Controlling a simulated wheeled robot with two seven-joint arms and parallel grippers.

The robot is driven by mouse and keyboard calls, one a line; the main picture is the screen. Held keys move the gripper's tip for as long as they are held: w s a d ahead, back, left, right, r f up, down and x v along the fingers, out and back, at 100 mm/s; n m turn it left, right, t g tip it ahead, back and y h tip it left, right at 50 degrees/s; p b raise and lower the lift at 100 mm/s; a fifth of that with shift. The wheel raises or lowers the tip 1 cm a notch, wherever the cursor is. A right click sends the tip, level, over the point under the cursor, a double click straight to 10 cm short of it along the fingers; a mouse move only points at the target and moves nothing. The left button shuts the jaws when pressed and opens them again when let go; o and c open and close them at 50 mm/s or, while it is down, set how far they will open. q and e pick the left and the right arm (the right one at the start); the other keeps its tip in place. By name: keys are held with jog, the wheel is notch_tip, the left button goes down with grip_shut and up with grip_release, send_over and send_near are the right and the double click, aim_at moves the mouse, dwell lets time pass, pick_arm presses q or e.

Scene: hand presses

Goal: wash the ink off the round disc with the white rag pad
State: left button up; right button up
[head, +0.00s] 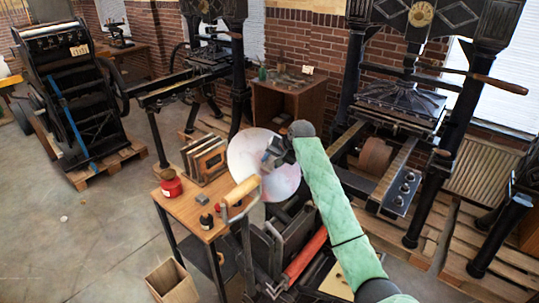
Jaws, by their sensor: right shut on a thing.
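The round disc (243,155) is a pale, pinkish-white plate, tilted, at the middle of the head view above a small press. Faint pink and grey tints show on its face. My right gripper (269,157), on the green-sleeved arm from the lower right, is over the disc's face and covers part of it. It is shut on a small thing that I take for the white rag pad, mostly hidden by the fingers. I cannot tell whether the pad touches the disc. My left gripper is not in view.
A wooden side table (187,208) left of the disc holds a red pot (171,186), wooden frames (207,160) and a dark bottle (206,221). A wooden-handled roller (242,191) stands close below the disc. A large iron press (400,105) is at right. Open floor lies left.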

aim_at(274, 169)
jog(key=shift+s+d+f, duration=0.35)
jog(key=shift+s+f, duration=0.1)
jog(key=shift+s, duration=0.15)
jog(key=shift+s+d+f, duration=0.35)
jog(key=shift+s+f, duration=0.1)
jog(key=shift+s, duration=0.15)
jog(key=shift+w+a, duration=0.1)
jog(key=shift+w+a+r, duration=0.6)
jog(key=shift+w+r, duration=0.15)
jog(key=shift+w, duration=0.2)
jog(key=shift+w+a+r, duration=0.6)
jog(key=shift+w+r, duration=0.2)
jog(key=shift+w, duration=0.15)
jog(key=shift+w+a+r, duration=0.6)
jog(key=shift+w+r, duration=0.15)
jog(key=shift+w, duration=0.2)
jog(key=shift+s+d, duration=0.1)
jog(key=shift+d, duration=0.05)
jog(key=shift+s+d+f, duration=0.5)
jog(key=shift+s+f, duration=0.15)
jog(key=shift+s, duration=0.1)
jog(key=shift+s+d+f, duration=0.45)
jog(key=shift+s+f, duration=0.25)
jog(key=shift+s, duration=0.1)
jog(key=shift+s+d+f, duration=0.5)
jog(key=shift+s+f, duration=0.15)
jog(key=shift+s, duration=0.1)
jog(key=shift+s+d+f, duration=0.25)
jog(key=shift+s+d, duration=0.05)
jog(key=shift+s, duration=0.2)
